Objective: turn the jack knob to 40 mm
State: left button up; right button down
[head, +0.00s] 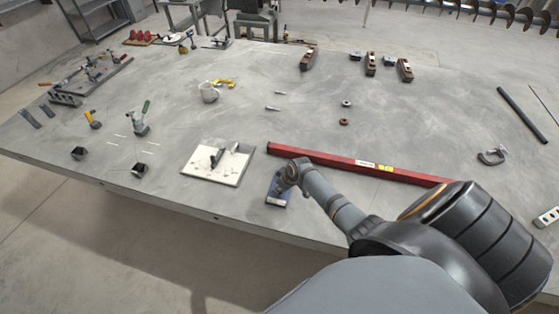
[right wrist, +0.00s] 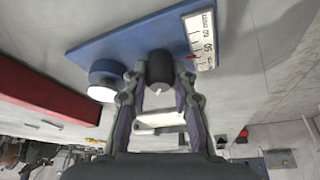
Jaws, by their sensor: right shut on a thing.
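The jack is a small device with a blue plate (head: 276,196) near the table's front edge. My right gripper (head: 290,178) is over the jack. In the wrist view its fingers (right wrist: 160,82) are closed around the dark jack knob (right wrist: 160,65). My left gripper is not in view.
A long red beam (head: 340,163) lies close behind the jack. A white board (head: 218,164) with small parts lies to its left. A C-clamp (head: 492,156) and a dark rod (head: 522,115) are at the right. The middle of the table is mostly clear.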

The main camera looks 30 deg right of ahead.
jog(key=shift+n+g+y+b, duration=0.3)
jog(key=shift+n+y+b, duration=0.4)
jog(key=shift+n, duration=0.9)
jog(key=c, duration=1.1)
grip_release()
